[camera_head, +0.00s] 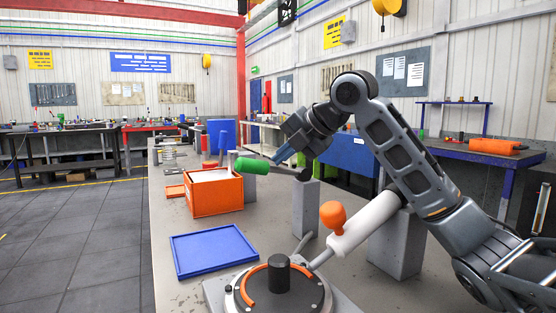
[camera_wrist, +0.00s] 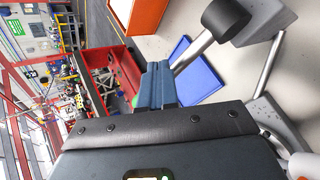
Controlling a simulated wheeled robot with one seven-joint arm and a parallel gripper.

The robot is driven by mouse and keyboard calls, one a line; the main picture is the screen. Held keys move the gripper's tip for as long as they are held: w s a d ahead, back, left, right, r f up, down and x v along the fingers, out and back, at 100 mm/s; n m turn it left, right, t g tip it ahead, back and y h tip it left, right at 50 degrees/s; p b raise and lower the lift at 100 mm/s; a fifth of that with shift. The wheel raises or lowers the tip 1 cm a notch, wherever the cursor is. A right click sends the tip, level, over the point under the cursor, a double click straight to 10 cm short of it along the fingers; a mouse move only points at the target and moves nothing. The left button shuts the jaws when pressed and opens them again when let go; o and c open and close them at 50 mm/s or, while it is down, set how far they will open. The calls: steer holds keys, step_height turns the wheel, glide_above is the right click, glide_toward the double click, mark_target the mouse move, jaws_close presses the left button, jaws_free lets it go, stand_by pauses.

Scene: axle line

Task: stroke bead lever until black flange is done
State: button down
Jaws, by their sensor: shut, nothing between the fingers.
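The black flange (camera_head: 305,292) lies on a round fixture at the bottom of the head view, with an orange bead arc along its left and upper edge. A lever with a green grip (camera_head: 253,166) is mounted on a grey post (camera_head: 306,208) and lies nearly level. In the wrist view its grey rod (camera_wrist: 190,55) runs from a black hub (camera_wrist: 226,18) toward my fingers; a bit of green shows beside them. My gripper (camera_head: 280,157) is shut and empty, close to the lever near the grip's right end. It also shows in the wrist view (camera_wrist: 156,84). I cannot tell whether it touches.
A white cartridge (camera_head: 365,222) with an orange knob (camera_head: 333,216) points at the flange. A blue tray (camera_head: 212,250) lies left of the fixture. An orange box (camera_head: 214,197) stands behind it. A second grey post (camera_head: 397,250) is at right. The aisle left of the bench is clear.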

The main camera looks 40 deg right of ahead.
mark_target(276, 169)
steer(key=shift+a+f+b, duration=0.3)
steer(key=shift+f, duration=0.45)
steer(key=shift+a+f+b, duration=0.25)
steer(key=shift+f, duration=0.45)
steer(key=shift+w, duration=0.1)
stand_by(0.4)
steer(key=r+p, duration=0.1)
steer(key=w+d+r+p, duration=0.1)
steer(key=r+p, duration=0.1)
steer(key=r, duration=0.1)
steer(key=shift+w+d, duration=0.15)
steer(key=shift+d, duration=0.2)
steer(key=shift+d, duration=0.1)
steer(key=shift+d+r+p, duration=0.1)
steer(key=shift+r+p, duration=0.15)
steer(key=shift+p, duration=0.05)
steer(key=shift+s+d+r+p, duration=0.15)
steer(key=shift+d+r+p, duration=0.1)
steer(key=shift+r+p, duration=0.35)
steer(key=shift+s+d+r+p, duration=0.2)
steer(key=shift+r+p, duration=0.15)
steer(key=shift+r, duration=0.4)
steer(key=shift+s+d+r+p, duration=0.1)
steer(key=shift+d+r+p, duration=0.15)
steer(key=shift+r+p, duration=0.35)
